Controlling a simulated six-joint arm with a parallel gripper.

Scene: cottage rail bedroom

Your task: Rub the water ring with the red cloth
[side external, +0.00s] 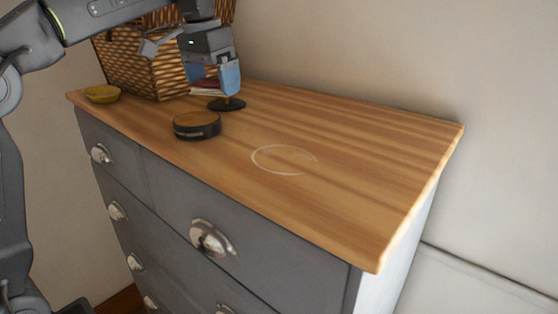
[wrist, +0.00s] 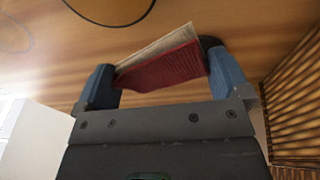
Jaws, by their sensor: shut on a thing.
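The water ring (side external: 284,160) is a thin pale circle on the wooden dresser top (side external: 370,165), near the middle of its front half. My gripper (side external: 213,82) is at the back left of the top, beside the wicker basket and away from the ring. It is shut on the red cloth (side external: 208,84), a folded piece with a pale layer. In the wrist view the red cloth (wrist: 165,65) spans between the blue fingertips. I cannot tell whether the cloth touches the wood. A thin arc at the wrist view's upper left may be the ring.
A round dark-sided wooden box (side external: 197,126) stands between gripper and ring, toward the front. A black disc-shaped base (side external: 227,104) is beside the gripper. A wicker basket (side external: 125,68) and yellow bowl (side external: 102,94) stand at the left. The right half is clear.

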